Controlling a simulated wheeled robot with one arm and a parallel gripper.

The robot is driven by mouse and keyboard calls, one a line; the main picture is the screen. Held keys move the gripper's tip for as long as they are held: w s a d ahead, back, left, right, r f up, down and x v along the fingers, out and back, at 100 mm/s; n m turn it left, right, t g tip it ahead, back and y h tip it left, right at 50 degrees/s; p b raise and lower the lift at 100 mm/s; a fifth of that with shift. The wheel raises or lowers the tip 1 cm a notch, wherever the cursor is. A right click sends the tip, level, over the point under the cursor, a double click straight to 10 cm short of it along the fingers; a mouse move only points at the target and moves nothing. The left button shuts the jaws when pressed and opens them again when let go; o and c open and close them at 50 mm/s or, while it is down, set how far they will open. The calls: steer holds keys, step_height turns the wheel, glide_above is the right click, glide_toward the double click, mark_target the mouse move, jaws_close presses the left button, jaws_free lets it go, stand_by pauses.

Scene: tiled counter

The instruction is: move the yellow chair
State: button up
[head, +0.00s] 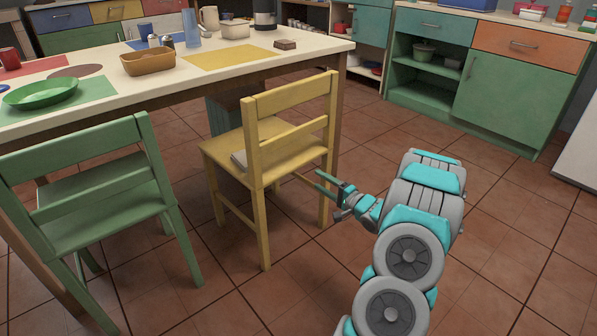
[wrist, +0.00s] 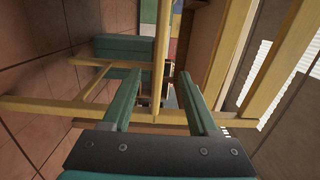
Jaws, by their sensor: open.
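The yellow chair (head: 290,148) stands upright at the near side of the table, its back toward me. A pale flat thing (head: 238,159) lies on its seat, partly hidden by the back. My gripper (head: 320,180) is open beside the right side of the chair, near its rear leg and below seat height. In the wrist view, my gripper's two teal fingers (wrist: 160,76) are spread apart, and a yellow chair bar (wrist: 162,50) shows between them. I cannot tell whether the fingers touch the chair.
A green chair (head: 95,195) stands to the left. The table (head: 120,90) holds a green plate, a tan basket, mugs and mats. Green cabinets (head: 510,95) line the back right. The tiled floor (head: 500,230) is clear to the right of my arm.

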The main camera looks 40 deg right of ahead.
mark_target(298, 167)
steer(key=w+p, duration=0.1)
steer(key=w, duration=0.2)
steer(key=w+a+p, duration=0.1)
steer(key=w, duration=0.3)
steer(key=w+p, duration=0.1)
steer(key=w, duration=0.3)
steer(key=shift+a+r, duration=0.15)
steer(key=shift+a, duration=0.2)
steer(key=shift+w+p, duration=0.35)
steer(key=shift+w, duration=0.3)
steer(key=shift+c, duration=0.3)
jaws_close()
